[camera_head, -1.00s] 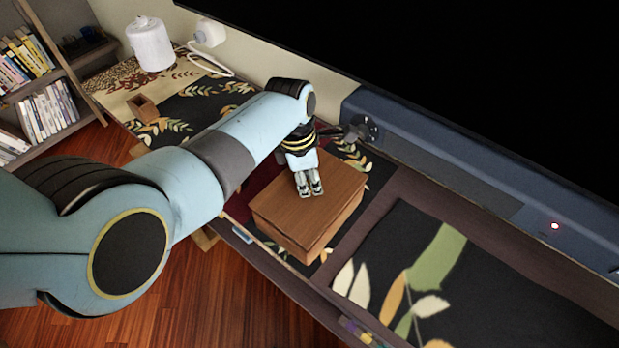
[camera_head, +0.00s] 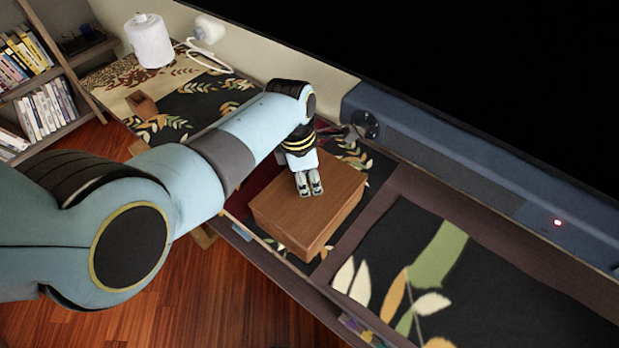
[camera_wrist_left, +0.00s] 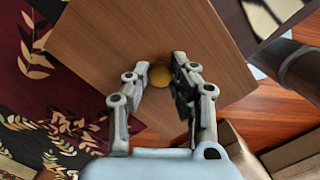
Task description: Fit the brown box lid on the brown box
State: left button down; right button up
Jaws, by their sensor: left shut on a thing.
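The brown box lid (camera_head: 332,193) is a flat wooden panel with a small yellow-gold round knob (camera_wrist_left: 160,76). My left gripper (camera_head: 309,190) points down at the lid's top; in the left wrist view its fingers (camera_wrist_left: 160,72) are on either side of the knob, shut on it. The brown box (camera_head: 308,252) is directly under the lid on the patterned cloth. Lid and box look lined up in the head view, but I cannot tell whether a thin gap is between them. My right gripper is not in view.
A dark blue-grey bar (camera_head: 440,145) with a red light runs behind the box. A white canister (camera_head: 149,42) and a small brown holder (camera_head: 142,105) stand at the far left of the table. Dark leaf-patterned cloth (camera_head: 470,290) lies clear at the right. A bookshelf (camera_head: 45,85) stands at left.

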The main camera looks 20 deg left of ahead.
pick_arm(q)
jog(key=shift+f, duration=0.35)
jog(key=c, duration=1.1)
grip_release()
jog(key=shift+o, duration=0.2)
notch_tip(320, 180, up, 12)
jog(key=a, duration=0.1)
jog(key=shift+s+a, duration=0.3)
jog(key=shift+s, duration=0.05)
jog(key=shift+f, duration=0.1)
